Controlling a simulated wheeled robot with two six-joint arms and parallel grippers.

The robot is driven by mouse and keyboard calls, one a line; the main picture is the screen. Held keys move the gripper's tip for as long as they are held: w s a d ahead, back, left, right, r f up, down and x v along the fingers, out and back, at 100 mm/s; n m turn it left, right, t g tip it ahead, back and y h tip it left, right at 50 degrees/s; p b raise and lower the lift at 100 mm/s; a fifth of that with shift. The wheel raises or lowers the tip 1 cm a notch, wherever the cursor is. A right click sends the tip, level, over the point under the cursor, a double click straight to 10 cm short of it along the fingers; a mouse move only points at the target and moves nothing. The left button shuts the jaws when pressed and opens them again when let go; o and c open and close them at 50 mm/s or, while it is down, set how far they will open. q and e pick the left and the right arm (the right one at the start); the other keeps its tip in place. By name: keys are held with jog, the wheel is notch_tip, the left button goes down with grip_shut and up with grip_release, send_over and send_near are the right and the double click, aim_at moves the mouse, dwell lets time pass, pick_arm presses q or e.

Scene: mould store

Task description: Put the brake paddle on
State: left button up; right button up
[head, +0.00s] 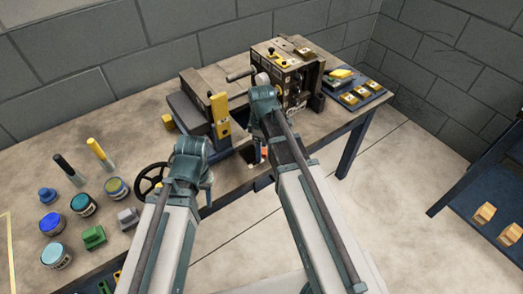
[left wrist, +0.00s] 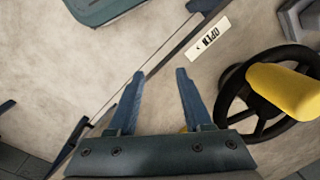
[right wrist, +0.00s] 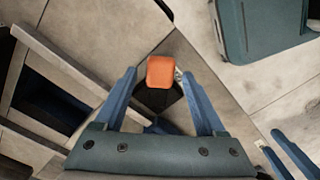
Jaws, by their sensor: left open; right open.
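An orange paddle (right wrist: 160,72) shows in the right wrist view, on a dark mount, near the bench edge. It also shows as a small orange patch in the head view (head: 264,153), mostly hidden by my right arm. My right gripper (right wrist: 158,82) is open, its fingers on either side of the line to the paddle; I cannot tell whether they touch it. My left gripper (left wrist: 161,73) is open and empty above the bench, next to a black handwheel (left wrist: 232,100) with a yellow handle (left wrist: 284,92). In the head view the left fingers are largely hidden behind the wrist.
A white label reading "OPEN" (left wrist: 209,38) lies beyond my left fingers. The bench (head: 60,132) carries several jars and a green block (head: 94,237) at left. A yellow upright lever (head: 219,112) and a dark machine (head: 292,75) stand behind my arms. A blue shelf (head: 480,190) is at right.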

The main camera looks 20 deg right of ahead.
grip_shut()
dwell(0.4)
jog(key=m, duration=0.2)
jog(key=s+a+m, duration=0.1)
jog(key=shift+m, duration=0.4)
jog(key=m, duration=0.2)
jog(key=s+a+m, duration=0.1)
jog(key=m, duration=0.1)
jog(key=shift+a, duration=0.15)
jog(key=m, duration=0.2)
jog(key=a+m, duration=0.1)
jog(key=m, duration=0.1)
jog(key=shift+a, duration=0.15)
jog(key=shift+w+a+m, duration=0.1)
jog(key=shift+a+m, duration=0.3)
jog(key=shift+m, duration=0.65)
jog(key=shift+a+m, duration=0.35)
jog(key=shift+m, duration=0.7)
